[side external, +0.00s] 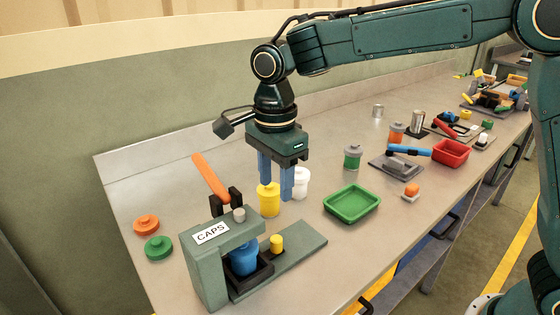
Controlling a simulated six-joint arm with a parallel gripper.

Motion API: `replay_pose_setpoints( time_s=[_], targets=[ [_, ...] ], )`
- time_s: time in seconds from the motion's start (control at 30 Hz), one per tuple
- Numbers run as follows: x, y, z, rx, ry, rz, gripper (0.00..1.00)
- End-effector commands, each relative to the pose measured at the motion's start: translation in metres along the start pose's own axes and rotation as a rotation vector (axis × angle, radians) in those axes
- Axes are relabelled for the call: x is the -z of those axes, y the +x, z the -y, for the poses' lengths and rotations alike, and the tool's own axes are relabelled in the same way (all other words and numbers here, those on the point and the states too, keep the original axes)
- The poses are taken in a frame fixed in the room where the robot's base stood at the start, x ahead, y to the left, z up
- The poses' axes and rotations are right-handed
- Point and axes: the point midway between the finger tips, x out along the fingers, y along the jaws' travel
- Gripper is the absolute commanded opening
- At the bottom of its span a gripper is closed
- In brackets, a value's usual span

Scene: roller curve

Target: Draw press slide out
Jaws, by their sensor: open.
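The press (203,262) is a grey-green block labelled CAPS at the front left of the bench, with an orange lever (210,180) tilted up above it. Its slide is a dark tray (262,277) on a flat green base plate (305,243). The tray sits partly under the press head and holds a blue jar (243,260). A small yellow knob (277,243) stands beside the tray. My gripper (277,192) points down, open, behind the press. Its blue fingers are beside a yellow jar (268,203); I cannot tell whether they touch it.
A white jar (302,184) stands close behind my gripper. A green tray (352,216) lies to the right. Orange (146,224) and green (158,247) caps lie left of the press. Several tools and a red bin (450,153) stand farther right. Bench in front of the green tray is clear.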

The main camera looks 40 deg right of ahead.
Motion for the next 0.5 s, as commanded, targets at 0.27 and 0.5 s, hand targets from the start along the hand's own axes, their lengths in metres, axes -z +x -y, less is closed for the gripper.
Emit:
replay_pose_setpoints(
  time_s=[0.27, 0.5],
  targets=[
    [0.001, 0.021, -0.001, -0.003, -0.001, -0.001, 0.44],
    [0.001, 0.054, -0.001, -0.004, -0.001, -0.002, 0.44]
  ],
)
